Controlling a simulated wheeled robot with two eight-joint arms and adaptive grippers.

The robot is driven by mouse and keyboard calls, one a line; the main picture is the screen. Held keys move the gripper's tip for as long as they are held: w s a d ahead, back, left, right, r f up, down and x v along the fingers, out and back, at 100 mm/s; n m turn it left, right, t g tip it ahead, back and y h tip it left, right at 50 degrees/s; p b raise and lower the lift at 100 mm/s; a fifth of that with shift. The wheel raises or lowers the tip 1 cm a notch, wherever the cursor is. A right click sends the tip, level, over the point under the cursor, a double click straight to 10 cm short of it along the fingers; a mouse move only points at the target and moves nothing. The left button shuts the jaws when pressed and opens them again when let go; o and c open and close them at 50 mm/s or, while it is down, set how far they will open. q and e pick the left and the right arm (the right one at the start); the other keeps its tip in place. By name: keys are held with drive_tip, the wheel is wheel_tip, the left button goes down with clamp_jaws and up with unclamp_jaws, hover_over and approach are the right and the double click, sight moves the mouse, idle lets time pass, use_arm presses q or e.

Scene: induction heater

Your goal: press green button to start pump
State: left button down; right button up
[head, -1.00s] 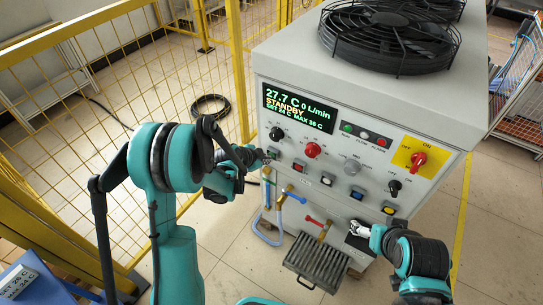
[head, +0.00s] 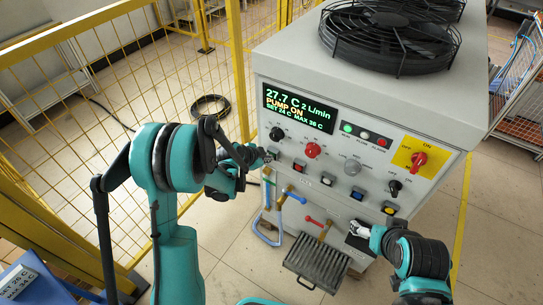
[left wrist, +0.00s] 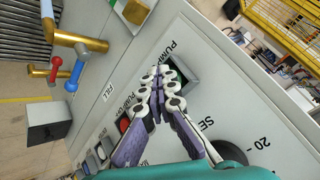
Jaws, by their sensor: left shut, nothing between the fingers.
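The chiller-like cabinet's display (head: 298,107) reads 27.7 C, 2 L/min, PUMP ON. The pump button (left wrist: 184,76), a dark green square in a pale frame, shows in the left wrist view beside the word PUMP. My left gripper (head: 267,156) is at the left end of the button row. In the left wrist view its fingertips (left wrist: 160,72) are together at the button's edge, partly covering it; I cannot tell whether they touch it. My right gripper (head: 359,229) is low at the cabinet's front right, its finger gap unclear.
Red (head: 299,165), white (head: 327,180), blue (head: 357,194) and yellow (head: 389,208) buttons line the panel. Knobs sit above them. Pipe fittings with a blue hose (head: 266,240) stick out below. A yellow mesh fence (head: 100,70) stands at the left.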

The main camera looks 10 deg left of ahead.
idle(0.5)
use_arm(q)
drive_tip(key=shift+s+a, duration=0.2)
drive_tip(key=shift+s, duration=0.55)
drive_tip(key=shift+s, duration=0.1)
drive_tip(key=s, duration=0.1)
drive_tip(key=s+a, duration=0.1)
drive_tip(key=s, duration=0.2)
drive_tip(key=shift+s+a, duration=0.25)
drive_tip(key=shift+a, duration=0.15)
